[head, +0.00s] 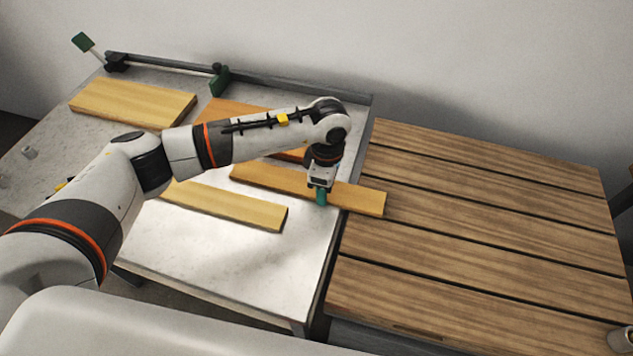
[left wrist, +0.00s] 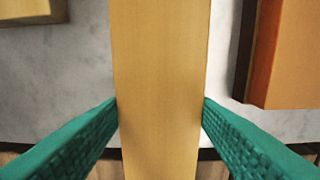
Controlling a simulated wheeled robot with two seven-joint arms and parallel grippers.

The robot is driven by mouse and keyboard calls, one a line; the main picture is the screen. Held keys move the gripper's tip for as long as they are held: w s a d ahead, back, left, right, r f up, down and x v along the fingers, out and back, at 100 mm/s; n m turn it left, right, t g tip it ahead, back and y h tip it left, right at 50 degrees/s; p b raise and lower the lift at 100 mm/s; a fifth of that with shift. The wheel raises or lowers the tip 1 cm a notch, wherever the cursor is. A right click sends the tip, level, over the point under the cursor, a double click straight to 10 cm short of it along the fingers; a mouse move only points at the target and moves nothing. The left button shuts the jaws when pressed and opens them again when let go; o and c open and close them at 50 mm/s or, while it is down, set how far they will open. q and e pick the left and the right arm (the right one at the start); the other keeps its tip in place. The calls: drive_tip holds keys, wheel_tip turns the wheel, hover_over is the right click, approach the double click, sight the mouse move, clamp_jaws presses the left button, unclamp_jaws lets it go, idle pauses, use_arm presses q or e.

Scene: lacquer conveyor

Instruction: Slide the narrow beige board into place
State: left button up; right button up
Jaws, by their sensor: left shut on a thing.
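A narrow beige board (head: 361,198) lies lengthwise left to right near the right side of the grey worktop. Its right end reaches across the gap over the slatted wooden surface. My left gripper (head: 321,196) comes down on it from above, with green fingers on its two long sides. In the left wrist view the board (left wrist: 160,70) runs straight between the two fingers of my left gripper (left wrist: 160,104), which press against its edges. Part of the board is hidden behind the gripper in the head view. My right gripper is not in view.
The slatted surface (head: 480,215) at right is mostly clear. On the grey worktop (head: 285,255) lie another narrow board (head: 235,206), a wider board (head: 135,102) and an orange-brown board (head: 225,108) partly behind my arm. A rail with green-tipped stops (head: 219,80) runs along the back.

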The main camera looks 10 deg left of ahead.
sight(381, 202)
use_arm(q)
drive_tip(key=shift+s+d+b, duration=0.15)
drive_tip(key=shift+d+b, duration=0.45)
drive_tip(key=shift+d, duration=1)
drive_tip(key=shift+s+d+b, duration=0.1)
drive_tip(key=shift+d+b, duration=0.5)
drive_tip(key=shift+d, duration=0.95)
drive_tip(key=shift+s+d+f+b, duration=0.15)
drive_tip(key=shift+d+b, duration=1.15)
drive_tip(key=shift+d, duration=1.3)
drive_tip(key=shift+s+d, duration=0.1)
drive_tip(key=shift+d, duration=0.3)
drive_tip(key=shift+d+b, duration=0.55)
drive_tip(key=shift+d, duration=0.05)
drive_tip(key=shift+s+d+b, duration=0.2)
drive_tip(key=shift+d+b, duration=1.1)
drive_tip(key=shift+d, duration=1.05)
drive_tip(key=shift+s+d+b, duration=0.2)
drive_tip(key=shift+d+b, duration=1.1)
drive_tip(key=shift+d, duration=1.05)
drive_tip(key=shift+s+d+b, duration=0.2)
drive_tip(key=shift+d+b, duration=1.1)
drive_tip(key=shift+d, duration=1.35)
